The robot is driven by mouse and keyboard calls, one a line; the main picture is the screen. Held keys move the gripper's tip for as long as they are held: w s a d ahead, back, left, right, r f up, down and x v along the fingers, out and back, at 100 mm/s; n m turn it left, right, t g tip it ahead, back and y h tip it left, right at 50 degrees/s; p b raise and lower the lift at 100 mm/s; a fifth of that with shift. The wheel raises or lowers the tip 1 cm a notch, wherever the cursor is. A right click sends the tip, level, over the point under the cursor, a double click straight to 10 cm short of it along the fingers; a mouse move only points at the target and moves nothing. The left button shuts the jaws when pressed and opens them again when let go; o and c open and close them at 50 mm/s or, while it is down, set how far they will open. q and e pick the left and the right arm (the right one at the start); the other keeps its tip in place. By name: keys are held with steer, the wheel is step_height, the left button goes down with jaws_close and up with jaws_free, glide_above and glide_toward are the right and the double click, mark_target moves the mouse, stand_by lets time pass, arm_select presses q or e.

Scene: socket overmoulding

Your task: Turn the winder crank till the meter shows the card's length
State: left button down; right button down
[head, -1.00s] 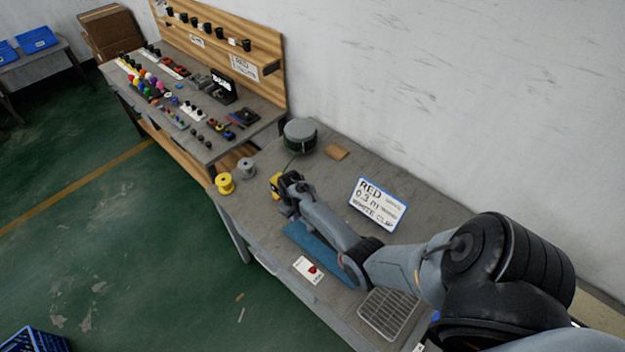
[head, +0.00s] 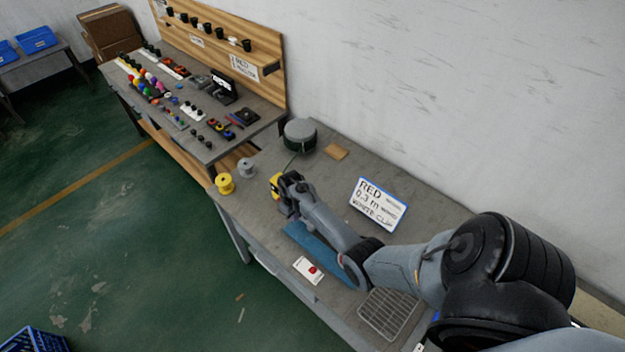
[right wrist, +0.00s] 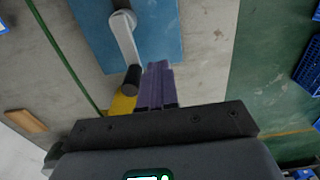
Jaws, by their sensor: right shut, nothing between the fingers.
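The card (head: 378,204) stands on the near bench, reading "RED", "0.3 m" and a line about a white clip. The winder's crank shows in the right wrist view as a pale grey arm (right wrist: 124,38) with a dark cylindrical knob (right wrist: 132,79), over a blue plate (right wrist: 155,30). My right gripper (right wrist: 156,72) is shut and empty, its purple fingers just beside the knob; I cannot tell whether they touch it. In the head view my right arm hides the crank. A yellow part (head: 275,186) shows beside the gripper. No meter reading is legible. My left gripper is out of view.
A green drum (head: 300,136) stands at the back, with a green cord (right wrist: 66,58) running from it. A yellow spool (head: 225,184) and grey spool (head: 246,168) stand at the bench's left end. A wire rack (head: 387,313) and a small white-and-red item (head: 308,270) lie nearer.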

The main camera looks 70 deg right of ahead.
mark_target(296, 225)
steer(key=shift+f, duration=0.2)
stand_by(0.4)
steer(key=shift+f+b, duration=0.45)
steer(key=shift+f, duration=0.1)
steer(key=shift+f+b, duration=0.5)
steer(key=shift+f, duration=0.35)
steer(key=shift+d, duration=0.2)
steer(key=shift+w+d+b, duration=0.2)
steer(key=shift+d+b, duration=0.2)
steer(key=shift+d, duration=0.4)
